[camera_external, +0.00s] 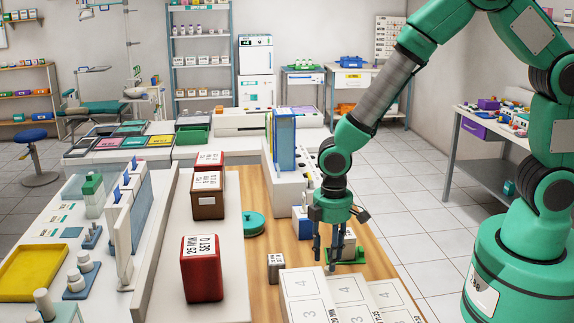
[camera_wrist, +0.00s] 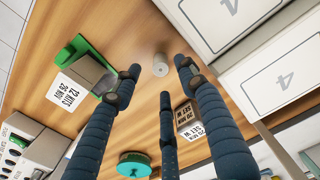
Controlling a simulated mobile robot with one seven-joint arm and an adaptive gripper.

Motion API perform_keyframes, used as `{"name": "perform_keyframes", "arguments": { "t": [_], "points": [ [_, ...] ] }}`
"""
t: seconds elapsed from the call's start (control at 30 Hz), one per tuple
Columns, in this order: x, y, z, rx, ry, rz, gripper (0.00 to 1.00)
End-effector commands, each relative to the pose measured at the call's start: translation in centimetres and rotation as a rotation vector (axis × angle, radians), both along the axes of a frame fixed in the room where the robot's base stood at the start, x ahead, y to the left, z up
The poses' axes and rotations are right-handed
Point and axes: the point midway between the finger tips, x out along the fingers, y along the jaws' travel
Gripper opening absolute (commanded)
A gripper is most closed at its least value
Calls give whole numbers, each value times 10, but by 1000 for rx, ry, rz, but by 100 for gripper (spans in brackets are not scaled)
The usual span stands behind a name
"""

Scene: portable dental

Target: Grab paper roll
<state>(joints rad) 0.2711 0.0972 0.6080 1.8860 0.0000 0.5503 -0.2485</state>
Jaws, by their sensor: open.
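A small pale cylinder, which looks like the paper roll (camera_wrist: 160,65), stands on the wooden table in the wrist view, just beyond my fingertips. I cannot make it out in the external view, where my gripper's fingers may hide it. My gripper (camera_wrist: 157,82) is open and empty, its dark fingers spread and pointing down at the table. In the external view my gripper (camera_external: 326,260) hangs low over the wooden table, beside the white numbered boxes. I see no contact between the fingers and the roll.
A grey box (camera_wrist: 85,70) on a green holder (camera_wrist: 72,50) is close to one finger. A small labelled box (camera_external: 275,267) stands to the left of my gripper. White numbered boxes (camera_external: 312,295) stand in front. A green round lid (camera_external: 253,223) and red box (camera_external: 202,268) are farther left.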

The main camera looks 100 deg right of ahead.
Motion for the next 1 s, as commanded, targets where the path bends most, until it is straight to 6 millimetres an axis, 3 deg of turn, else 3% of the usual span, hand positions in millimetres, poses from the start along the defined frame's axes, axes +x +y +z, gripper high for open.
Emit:
{"name": "perform_keyframes", "arguments": {
  "t": [0.17, 0.6, 1.0],
  "points": [
    [0, 0, -6, 0, 1, 0, 42],
    [-1, 1, -50, 0, 0, 0, 42],
    [-1, 1, -52, 0, 0, 0, 42]
  ]
}}
